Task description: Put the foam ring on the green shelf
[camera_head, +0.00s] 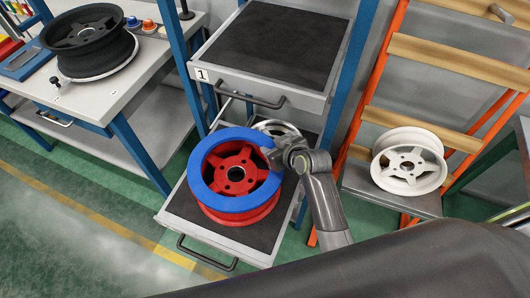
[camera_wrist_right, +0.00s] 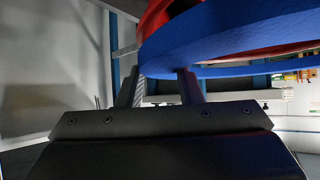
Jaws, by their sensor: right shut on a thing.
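The blue foam ring (camera_head: 206,192) shows flat around the upper face of a red wheel (camera_head: 238,160) on the pulled-out lower drawer (camera_head: 190,222). Whether it rests on the wheel or is slightly above it, I cannot tell. My right gripper (camera_head: 272,153) is shut on the ring's right edge. In the right wrist view, the blue foam ring (camera_wrist_right: 225,35) crosses the upper right, at the tips of my right gripper (camera_wrist_right: 162,84). My left gripper is out of view. No shelf that is clearly green can be made out.
A silver rim (camera_head: 276,127) sits behind the red wheel. The dark-topped upper drawer (camera_head: 275,45) overhangs the back. A bench (camera_head: 95,98) with a black wheel (camera_head: 90,42) stands left. An orange rack (camera_head: 360,90) with a white wheel (camera_head: 408,162) stands right.

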